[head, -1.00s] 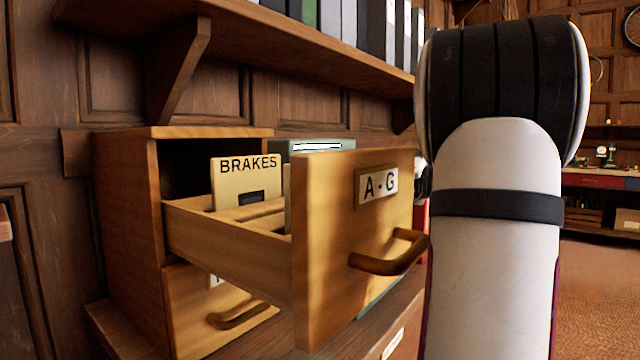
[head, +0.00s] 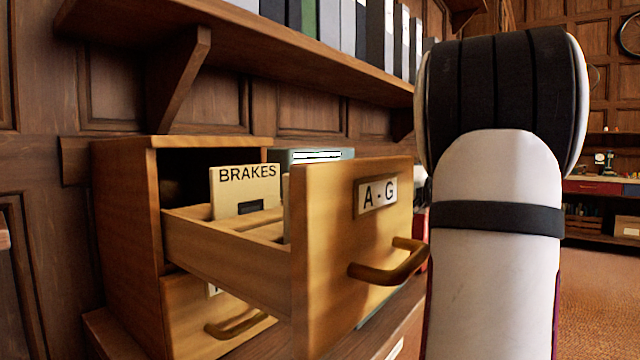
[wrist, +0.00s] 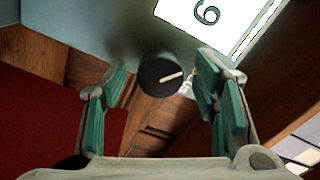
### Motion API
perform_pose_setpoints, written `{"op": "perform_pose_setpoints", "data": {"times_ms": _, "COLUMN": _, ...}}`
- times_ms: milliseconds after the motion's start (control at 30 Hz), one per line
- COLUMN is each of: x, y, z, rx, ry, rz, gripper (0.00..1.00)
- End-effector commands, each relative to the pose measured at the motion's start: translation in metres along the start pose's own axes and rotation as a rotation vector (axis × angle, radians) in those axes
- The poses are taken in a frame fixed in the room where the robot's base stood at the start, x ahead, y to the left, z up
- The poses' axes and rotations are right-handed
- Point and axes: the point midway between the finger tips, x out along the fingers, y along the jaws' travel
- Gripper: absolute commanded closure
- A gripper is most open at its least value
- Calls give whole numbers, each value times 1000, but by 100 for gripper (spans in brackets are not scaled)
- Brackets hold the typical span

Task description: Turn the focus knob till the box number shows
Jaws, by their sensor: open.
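The round black focus knob (wrist: 160,77) with a pale pointer line is on a grey-blue housing (wrist: 112,28) in the wrist view. My gripper (wrist: 162,72) is open, one green-padded finger on each side of the knob in the picture; I cannot tell whether they touch it. Above the knob is a bright white screen (wrist: 188,12) with a dark figure like a 6 or 9, cut by the frame's top edge. In the head view the reader's grey-blue top (head: 290,157) shows behind the drawer; its knob is hidden. My arm hides the gripper there.
A wooden drawer marked A-G (head: 330,250) stands pulled out of its cabinet (head: 125,230) and holds a BRAKES card (head: 232,200). A shelf (head: 250,45) with binders runs above. A red surface (wrist: 40,125) lies left in the wrist view.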

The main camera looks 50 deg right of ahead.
Motion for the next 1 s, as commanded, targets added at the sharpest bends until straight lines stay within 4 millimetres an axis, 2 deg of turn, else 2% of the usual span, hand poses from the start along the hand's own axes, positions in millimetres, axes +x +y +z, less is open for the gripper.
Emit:
{"op": "perform_pose_setpoints", "data": {"times_ms": 700, "x": -77, "y": 1, "z": 0, "rx": -1, "ry": 3, "rz": 2, "gripper": 45}}
{"op": "perform_pose_setpoints", "data": {"times_ms": 1000, "x": -82, "y": 0, "z": 0, "rx": 0, "ry": 0, "rz": 0, "gripper": 45}}
